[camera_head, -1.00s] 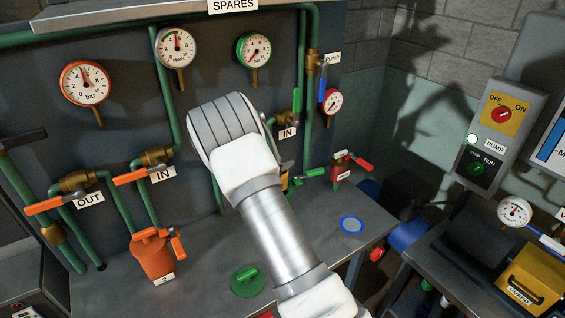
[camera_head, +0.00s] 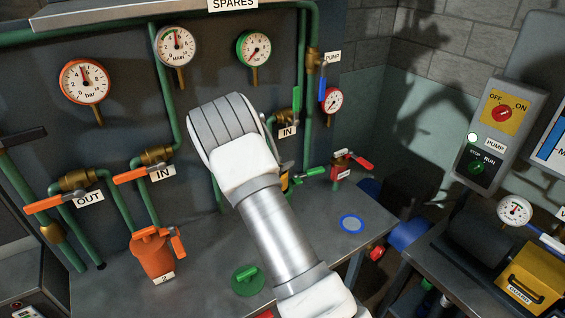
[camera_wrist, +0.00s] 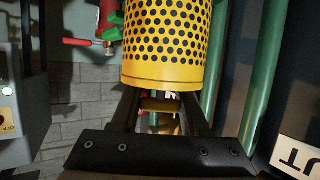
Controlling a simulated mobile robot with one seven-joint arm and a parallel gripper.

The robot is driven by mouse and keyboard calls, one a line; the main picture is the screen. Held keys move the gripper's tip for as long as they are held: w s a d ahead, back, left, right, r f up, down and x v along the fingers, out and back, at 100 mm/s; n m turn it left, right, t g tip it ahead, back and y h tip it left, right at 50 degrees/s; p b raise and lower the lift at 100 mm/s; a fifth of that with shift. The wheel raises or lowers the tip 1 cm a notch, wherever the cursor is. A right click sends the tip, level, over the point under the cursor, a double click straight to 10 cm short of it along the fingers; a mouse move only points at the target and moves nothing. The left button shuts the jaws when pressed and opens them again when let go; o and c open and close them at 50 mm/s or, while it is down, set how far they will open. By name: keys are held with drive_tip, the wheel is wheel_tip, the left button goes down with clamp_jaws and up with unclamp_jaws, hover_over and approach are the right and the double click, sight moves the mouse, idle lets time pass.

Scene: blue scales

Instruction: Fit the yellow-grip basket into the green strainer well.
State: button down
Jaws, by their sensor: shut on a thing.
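The yellow basket (camera_wrist: 168,42), with rows of dark holes and a plain lower band, fills the top middle of the wrist view. My gripper (camera_wrist: 160,104) is shut on it; its two dark fingers reach up to the basket's lower end, and the exact grip is partly hidden. In the head view my white and grey arm hides the gripper and nearly all of the basket. The green strainer well is not clearly visible; a green handle (camera_head: 314,172) shows just right of my arm. A round green lid (camera_head: 248,281) lies on the bench.
An orange strainer (camera_head: 152,258) labelled 2 stands left on the bench. A red strainer (camera_head: 342,166) stands at the back right. A blue ring (camera_head: 352,224) lies on the bench near its right edge. Green pipes, valves and gauges line the back panel.

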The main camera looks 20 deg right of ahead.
drive_tip(key=shift+f+b, duration=1.55)
drive_tip(key=shift+f, duration=0.8)
drive_tip(key=shift+r, duration=0.2)
drive_tip(key=shift+r+p, duration=1.75)
drive_tip(key=shift+r, duration=0.25)
drive_tip(key=shift+f+b, duration=1.5)
drive_tip(key=shift+f, duration=0.75)
